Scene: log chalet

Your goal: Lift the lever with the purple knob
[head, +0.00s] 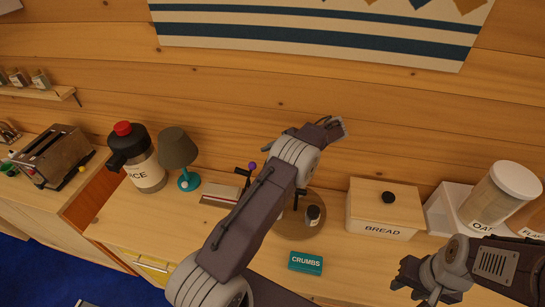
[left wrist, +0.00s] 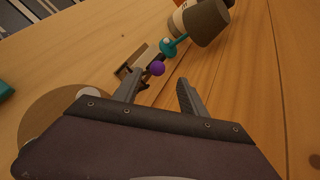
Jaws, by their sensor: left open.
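The purple knob (head: 252,165) tops a dark lever at the edge of a white and red box (head: 219,195) on the counter. In the head view my left arm partly covers the area beside it. The knob also shows in the left wrist view (left wrist: 157,68), in line with the gap between the fingers and beyond their tips. My left gripper (head: 338,127) is open and empty, raised in front of the log wall, right of the knob in the head view. It also shows in the left wrist view (left wrist: 157,86). My right gripper (head: 412,281) hangs low at the right, apart from the lever; its jaw state is unclear.
A lamp (head: 178,150) and a labelled canister (head: 138,155) stand left of the lever. A round board (head: 299,229) with a small jar, a teal CRUMBS box (head: 306,262) and a BREAD box (head: 383,214) are to the right. A toaster (head: 52,155) stands far left.

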